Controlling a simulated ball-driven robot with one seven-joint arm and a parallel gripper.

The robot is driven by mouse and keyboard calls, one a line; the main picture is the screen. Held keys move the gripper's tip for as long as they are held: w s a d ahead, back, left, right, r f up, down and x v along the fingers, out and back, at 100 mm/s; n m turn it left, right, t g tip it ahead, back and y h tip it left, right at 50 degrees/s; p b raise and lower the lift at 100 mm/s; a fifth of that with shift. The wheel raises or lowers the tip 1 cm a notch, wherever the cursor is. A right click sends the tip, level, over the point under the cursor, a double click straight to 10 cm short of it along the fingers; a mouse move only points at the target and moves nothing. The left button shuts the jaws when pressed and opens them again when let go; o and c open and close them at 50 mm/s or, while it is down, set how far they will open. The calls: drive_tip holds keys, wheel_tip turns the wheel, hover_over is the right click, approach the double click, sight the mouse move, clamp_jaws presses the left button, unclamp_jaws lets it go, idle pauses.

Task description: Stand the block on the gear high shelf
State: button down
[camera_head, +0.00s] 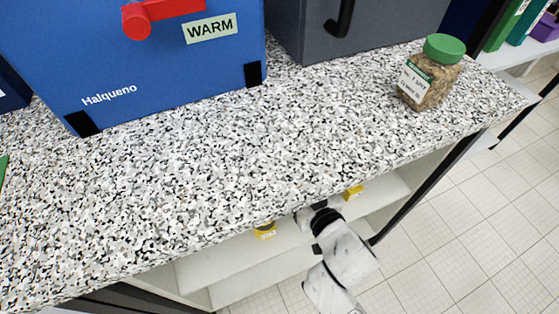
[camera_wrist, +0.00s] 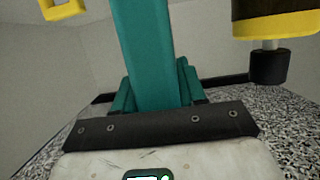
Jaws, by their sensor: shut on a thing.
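The teal block (camera_wrist: 147,45) stretches up the middle of the wrist view from my gripper (camera_wrist: 153,75). My gripper is shut on it; shorter teal pieces beside the block's base appear to be its fingers. In the head view my white arm reaches under the counter's front edge. The counter hides the gripper's tip and the block there. The pale upper shelf (camera_head: 205,262) under the counter looks like the gear high shelf. I cannot tell whether the block touches it.
Yellow-and-black items stand on this shelf, one left (camera_head: 265,231) and one right (camera_head: 353,192) of my arm. A yellow-and-black item with a knob (camera_wrist: 272,28) shows near the block. The speckled counter (camera_head: 190,170) overhangs the shelf. A green-lidded jar (camera_head: 430,80) stands on top.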

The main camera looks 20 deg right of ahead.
drive_tip(key=b+x, duration=0.1)
drive_tip(key=x, duration=1.1)
drive_tip(key=shift+b, duration=0.4)
drive_tip(key=shift+f, duration=0.2)
drive_tip(key=c, duration=0.6)
unclamp_jaws()
drive_tip(key=shift+s, duration=0.1)
drive_tip(key=shift+c, duration=0.2)
